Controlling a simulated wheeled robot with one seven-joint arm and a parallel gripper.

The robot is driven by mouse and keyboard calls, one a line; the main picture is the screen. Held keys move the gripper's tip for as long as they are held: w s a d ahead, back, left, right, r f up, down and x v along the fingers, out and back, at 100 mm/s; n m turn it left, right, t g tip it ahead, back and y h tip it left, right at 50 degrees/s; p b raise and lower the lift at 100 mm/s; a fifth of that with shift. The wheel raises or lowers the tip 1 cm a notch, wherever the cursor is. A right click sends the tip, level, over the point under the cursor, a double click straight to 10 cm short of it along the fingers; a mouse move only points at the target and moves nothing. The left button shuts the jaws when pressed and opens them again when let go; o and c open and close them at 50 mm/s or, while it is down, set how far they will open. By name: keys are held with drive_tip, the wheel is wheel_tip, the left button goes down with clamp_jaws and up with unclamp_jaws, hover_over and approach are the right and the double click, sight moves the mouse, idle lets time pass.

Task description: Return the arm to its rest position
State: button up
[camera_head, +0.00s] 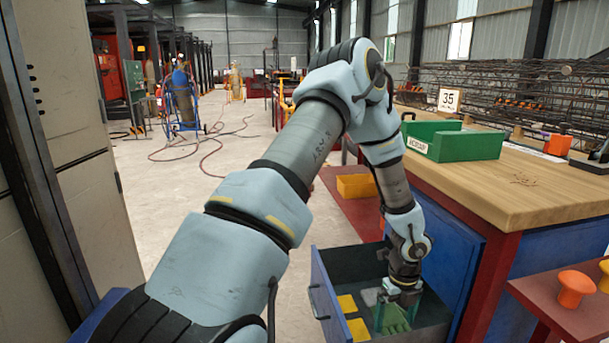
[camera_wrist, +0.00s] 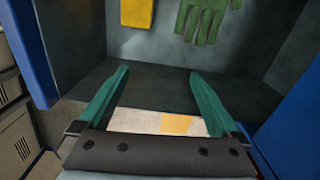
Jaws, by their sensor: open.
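My gripper (camera_head: 393,308) reaches down into an open blue drawer (camera_head: 324,300) at the bottom of the workbench. In the wrist view my gripper (camera_wrist: 160,92) shows two teal fingers spread wide apart, with nothing held between them. A green glove (camera_wrist: 205,18) lies in the drawer beyond the fingertips; part of it also shows in the head view (camera_head: 398,322). A yellow item (camera_wrist: 137,12) lies left of the glove. A pale piece with a yellow patch (camera_wrist: 165,122) shows low between the fingers; I cannot tell what it is.
The wooden workbench (camera_head: 520,195) stands right of my arm, with a green bin (camera_head: 465,146) on top. Long rebar cages (camera_head: 510,85) lie behind. Open floor (camera_head: 220,200) lies left of my arm.

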drive_tip(key=w+a+r+n, duration=0.3)
drive_tip(key=a+r+n, duration=1.05)
drive_tip(key=a, duration=0.25)
drive_tip(key=s+a+r+n+t, duration=0.1)
drive_tip(key=s+a+r+n, duration=0.35)
drive_tip(key=a+n, duration=0.35)
drive_tip(key=s+a+r+n+t, duration=0.1)
drive_tip(key=s+a+r+n, duration=0.3)
drive_tip(key=n, duration=0.7)
wheel_tip(320, 180, up, 24)
drive_tip(key=w+p, duration=0.1)
drive_tip(key=p, duration=2.1)
drive_tip(key=shift+w+a+f+m+p, duration=0.15)
drive_tip(key=shift+a+m+p, duration=0.15)
drive_tip(key=shift+a+m, duration=0.1)
drive_tip(key=shift+c, duration=0.2)
